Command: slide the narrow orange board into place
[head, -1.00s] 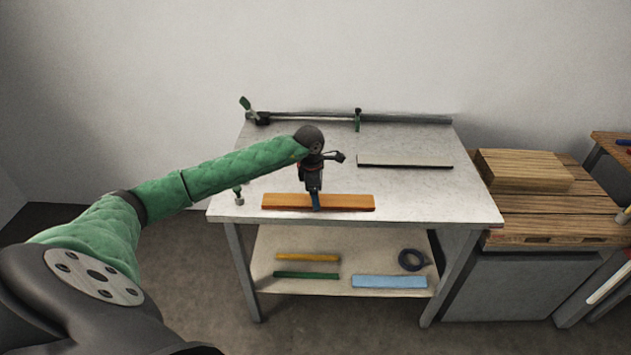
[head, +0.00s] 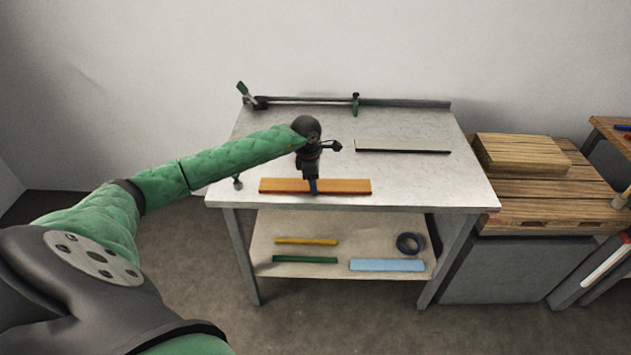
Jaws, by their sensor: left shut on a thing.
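The narrow orange board (head: 345,186) lies lengthwise near the front edge of the white-topped table (head: 420,185). My left gripper (head: 313,190) points down at the middle of the board and is shut on it. The fingertips partly cover the board there. A dark rail (head: 400,102) runs along the table's back edge, with a green-handled clamp at its left end (head: 250,98) and a green stop (head: 355,104) on it. My right gripper is not in view.
A thin pale board with a dark front edge (head: 405,147) lies at the table's back right. The lower shelf (head: 340,235) holds several strips and a tape roll (head: 410,243). Wooden boards (head: 520,152) are stacked to the right.

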